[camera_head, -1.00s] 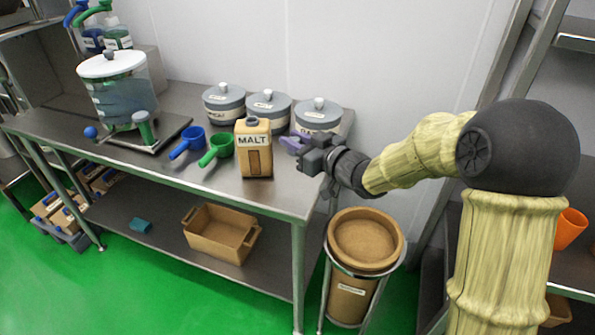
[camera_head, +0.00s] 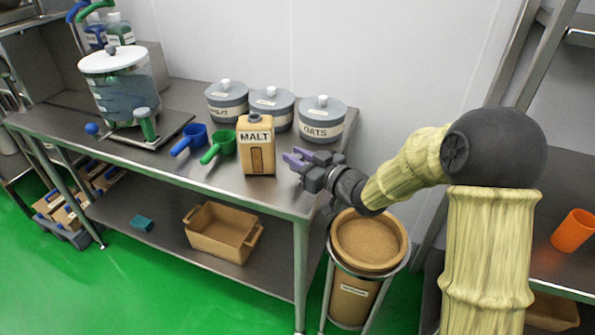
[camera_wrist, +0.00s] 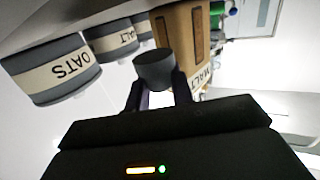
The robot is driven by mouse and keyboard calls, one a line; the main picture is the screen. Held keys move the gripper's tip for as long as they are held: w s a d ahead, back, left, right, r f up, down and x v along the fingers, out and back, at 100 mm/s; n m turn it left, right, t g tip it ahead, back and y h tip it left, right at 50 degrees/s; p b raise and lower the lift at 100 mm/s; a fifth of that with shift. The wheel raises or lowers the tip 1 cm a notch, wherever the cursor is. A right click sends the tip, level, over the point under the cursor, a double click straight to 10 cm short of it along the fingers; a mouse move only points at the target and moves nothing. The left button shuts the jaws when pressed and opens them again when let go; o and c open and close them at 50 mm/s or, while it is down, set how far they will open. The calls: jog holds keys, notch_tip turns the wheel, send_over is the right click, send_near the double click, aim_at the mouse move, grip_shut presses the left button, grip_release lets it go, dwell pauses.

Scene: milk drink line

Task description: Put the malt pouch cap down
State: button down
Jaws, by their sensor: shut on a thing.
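The malt pouch (camera_head: 256,147), a tan box-like pouch labelled MALT, stands upright on the steel table; it also shows in the wrist view (camera_wrist: 185,40). Its top bears a dark spout in the head view. My gripper (camera_head: 297,158) is over the table's right end, to the right of the pouch and apart from it in the head view. In the wrist view a dark round cap (camera_wrist: 154,70) sits between the purple fingertips, and my gripper is shut on it. The cap is hard to make out in the head view.
Lidded grey tubs, including the OATS tub (camera_head: 321,120), stand along the wall behind. Green (camera_head: 218,145) and blue (camera_head: 189,140) scoops lie left of the pouch. A brown bin (camera_head: 354,292) stands beyond the table's right edge. Bare tabletop (camera_head: 285,195) lies in front of the gripper.

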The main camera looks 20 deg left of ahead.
jog(key=shift+f+b, duration=0.4)
jog(key=shift+f, duration=1.4)
jog(key=shift+f, duration=0.1)
jog(key=c, duration=1.2)
grip_release()
jog(key=shift+d, duration=0.15)
jog(key=v, duration=1.1)
jog(key=shift+s+d, duration=0.15)
jog(key=shift+d, duration=0.2)
